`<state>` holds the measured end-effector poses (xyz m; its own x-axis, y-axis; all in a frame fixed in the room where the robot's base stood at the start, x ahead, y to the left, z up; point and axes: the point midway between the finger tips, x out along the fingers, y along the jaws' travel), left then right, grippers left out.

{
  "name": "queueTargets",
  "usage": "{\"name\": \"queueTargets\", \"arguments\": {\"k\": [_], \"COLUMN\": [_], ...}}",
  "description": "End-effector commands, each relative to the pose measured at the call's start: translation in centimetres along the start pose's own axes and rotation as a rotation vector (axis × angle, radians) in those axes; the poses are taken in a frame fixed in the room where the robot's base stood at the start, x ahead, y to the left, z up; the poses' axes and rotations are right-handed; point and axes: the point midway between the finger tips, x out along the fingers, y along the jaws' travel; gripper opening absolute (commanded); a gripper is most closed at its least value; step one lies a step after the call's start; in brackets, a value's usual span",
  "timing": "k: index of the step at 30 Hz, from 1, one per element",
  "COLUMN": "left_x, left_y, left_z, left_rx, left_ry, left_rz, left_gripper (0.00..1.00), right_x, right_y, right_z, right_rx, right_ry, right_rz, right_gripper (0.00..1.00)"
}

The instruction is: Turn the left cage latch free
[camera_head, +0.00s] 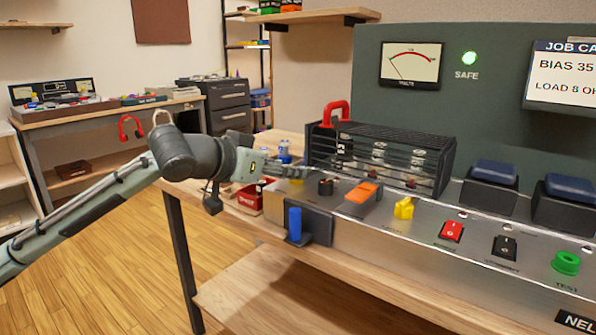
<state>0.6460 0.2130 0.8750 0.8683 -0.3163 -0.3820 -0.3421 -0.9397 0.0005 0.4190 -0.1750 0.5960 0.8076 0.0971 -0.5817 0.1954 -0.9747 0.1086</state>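A dark slatted cage (425,160) stands on the metal amp chassis (375,226), with several tubes showing through its front. A red handle (335,112) rises at its left end. An orange piece (361,194) and a yellow piece (404,209) sit on the chassis in front of the cage. I cannot tell for sure which part is the left latch. My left gripper (273,172) reaches in from the left and is just left of the cage, above the chassis's left end. Its fingers are small and seen against clutter, so their opening is unclear. My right gripper is not in view.
A blue upright piece (295,224) stands at the chassis's front left. A red bin (249,199) and blue-capped bottles (285,152) are near my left gripper. Red and black switches and dark blue-topped blocks (494,172) fill the right. A green lamp marked SAFE (469,58) is lit.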

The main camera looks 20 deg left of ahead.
Motion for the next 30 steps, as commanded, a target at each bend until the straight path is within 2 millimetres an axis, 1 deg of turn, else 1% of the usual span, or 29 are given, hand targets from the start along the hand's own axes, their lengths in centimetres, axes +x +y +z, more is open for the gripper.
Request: {"name": "queueTargets", "arguments": {"k": [1, 3, 6, 9, 13, 19, 20, 27, 30], "left_x": [0.9, 2.1, 3.4, 4.2, 4.7, 4.7, 4.7, 4.7, 4.7], "left_y": [0.0, 0.0, 0.0, 0.0, 0.0, 0.0, 0.0, 0.0, 0.0], "left_z": [0.0, 0.0, 0.0, 0.0, 0.0, 0.0, 0.0, 0.0, 0.0], "left_rx": [-0.004, -0.002, -0.002, -0.001, 0.000, 0.000, 0.000, 0.000, 0.000], "left_ry": [0.001, 0.000, 0.000, 0.000, 0.001, 0.001, 0.000, 0.000, 0.000], "left_rz": [0.002, 0.001, 0.001, 0.000, -0.001, -0.001, -0.001, -0.001, -0.001], "left_gripper": [0.43, 0.43, 0.43, 0.43, 0.43, 0.43, 0.41, 0.11, 0.00], "right_x": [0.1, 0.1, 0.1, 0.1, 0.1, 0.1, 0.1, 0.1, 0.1], "right_y": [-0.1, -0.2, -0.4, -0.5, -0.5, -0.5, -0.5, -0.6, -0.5], "right_z": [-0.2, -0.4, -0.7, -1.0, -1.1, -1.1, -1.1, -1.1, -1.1], "right_rx": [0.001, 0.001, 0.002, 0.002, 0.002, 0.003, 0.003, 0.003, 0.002], "right_ry": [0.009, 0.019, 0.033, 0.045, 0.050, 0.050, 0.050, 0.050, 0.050], "right_rz": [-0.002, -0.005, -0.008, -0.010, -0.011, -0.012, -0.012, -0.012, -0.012], "right_gripper": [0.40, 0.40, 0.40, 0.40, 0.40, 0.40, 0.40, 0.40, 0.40]}}
